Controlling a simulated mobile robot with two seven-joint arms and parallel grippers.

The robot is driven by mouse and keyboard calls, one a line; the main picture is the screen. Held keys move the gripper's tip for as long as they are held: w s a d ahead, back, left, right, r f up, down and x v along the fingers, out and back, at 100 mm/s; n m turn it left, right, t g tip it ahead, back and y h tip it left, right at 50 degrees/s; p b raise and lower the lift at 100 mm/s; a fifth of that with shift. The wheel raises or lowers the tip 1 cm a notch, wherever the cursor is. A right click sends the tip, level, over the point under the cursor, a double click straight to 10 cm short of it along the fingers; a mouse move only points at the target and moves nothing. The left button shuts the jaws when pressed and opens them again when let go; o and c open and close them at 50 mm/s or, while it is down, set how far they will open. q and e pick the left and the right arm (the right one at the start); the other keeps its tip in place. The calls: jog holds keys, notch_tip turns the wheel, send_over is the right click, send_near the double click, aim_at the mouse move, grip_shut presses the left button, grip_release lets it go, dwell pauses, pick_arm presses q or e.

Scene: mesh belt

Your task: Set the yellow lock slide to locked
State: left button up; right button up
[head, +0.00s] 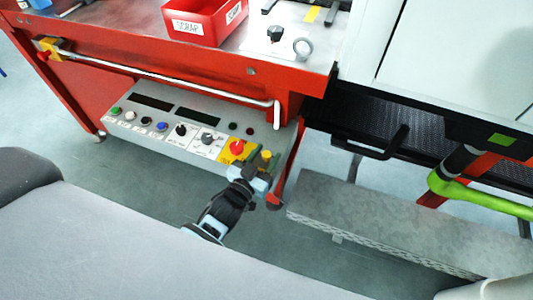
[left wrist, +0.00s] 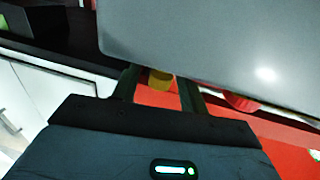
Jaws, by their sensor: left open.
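A small yellow piece (head: 266,154), which looks like the lock slide, sits at the right end of the grey control panel (head: 178,152), right of the red emergency stop button (head: 237,147). My left gripper (head: 262,162) is at this end of the panel, with its fingers open around or just before the yellow piece. In the left wrist view the yellow piece (left wrist: 161,81) shows between the two dark fingers, partly hidden by a large grey surface. I cannot tell whether the fingers touch it, or which position it is in. My right gripper is not in view.
Buttons and knobs line the panel to the left of my gripper. A metal rail (head: 165,76) runs above it. A red scrap bin (head: 205,18) stands on the bench. A dark handle (head: 385,147) and a grey step (head: 390,215) are at the right. Floor below the panel is clear.

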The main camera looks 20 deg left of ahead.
pick_arm(q)
jog(key=shift+w, duration=0.35)
jog(key=shift+c, duration=0.2)
grip_shut()
jog(key=shift+w+a+p, duration=0.1)
jog(key=shift+a+p, duration=0.25)
jog(key=shift+a, duration=1.55)
jog(key=shift+o, duration=0.2)
grip_release()
jog(key=shift+a, duration=0.1)
